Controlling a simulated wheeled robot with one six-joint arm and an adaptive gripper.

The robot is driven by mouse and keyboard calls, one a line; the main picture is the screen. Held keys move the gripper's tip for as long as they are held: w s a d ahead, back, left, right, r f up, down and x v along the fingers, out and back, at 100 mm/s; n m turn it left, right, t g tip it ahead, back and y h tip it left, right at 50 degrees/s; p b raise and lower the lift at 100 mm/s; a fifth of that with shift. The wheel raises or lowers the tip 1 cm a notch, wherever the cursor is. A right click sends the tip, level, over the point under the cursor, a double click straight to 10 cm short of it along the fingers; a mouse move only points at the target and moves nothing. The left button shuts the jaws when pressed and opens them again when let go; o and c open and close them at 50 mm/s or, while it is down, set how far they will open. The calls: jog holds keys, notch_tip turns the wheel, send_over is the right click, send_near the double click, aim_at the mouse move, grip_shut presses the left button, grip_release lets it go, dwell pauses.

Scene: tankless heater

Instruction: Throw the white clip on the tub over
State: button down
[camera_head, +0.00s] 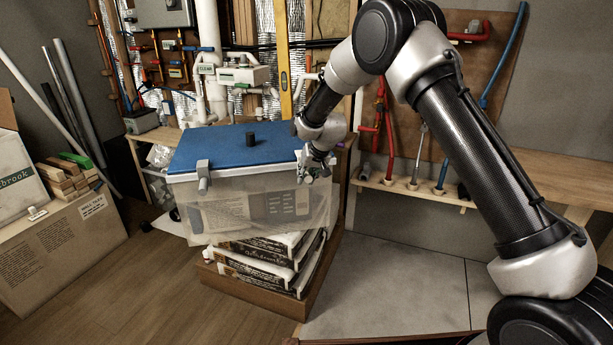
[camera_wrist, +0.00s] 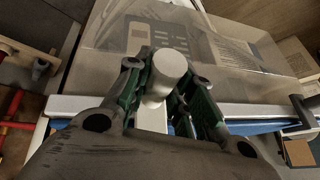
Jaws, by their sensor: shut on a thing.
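The tub (camera_head: 262,207) is clear plastic with a blue lid (camera_head: 225,147) and stands on stacked bags. A white-grey clip (camera_head: 203,178) sits on its front left, over the lid edge. A second white clip (camera_wrist: 168,72) shows in the wrist view between my fingers, at the tub's rim (camera_wrist: 255,110). My gripper (camera_head: 312,172) is at the tub's right front corner in the head view. In the wrist view my gripper (camera_wrist: 165,98) is shut on this clip, with a green-lined finger on each side. The gripper partly hides the clip in the head view.
A black knob (camera_head: 250,139) stands on the lid. Bags (camera_head: 265,262) are stacked below the tub on a wooden pallet (camera_head: 245,292). A cardboard box (camera_head: 60,250) stands at left. Pipes and a wooden ledge (camera_head: 415,192) are behind at right.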

jog(key=shift+w+r, duration=0.1)
jog(key=shift+r, duration=0.05)
jog(key=c, duration=1.2)
grip_release()
jog(key=v, duration=1.2)
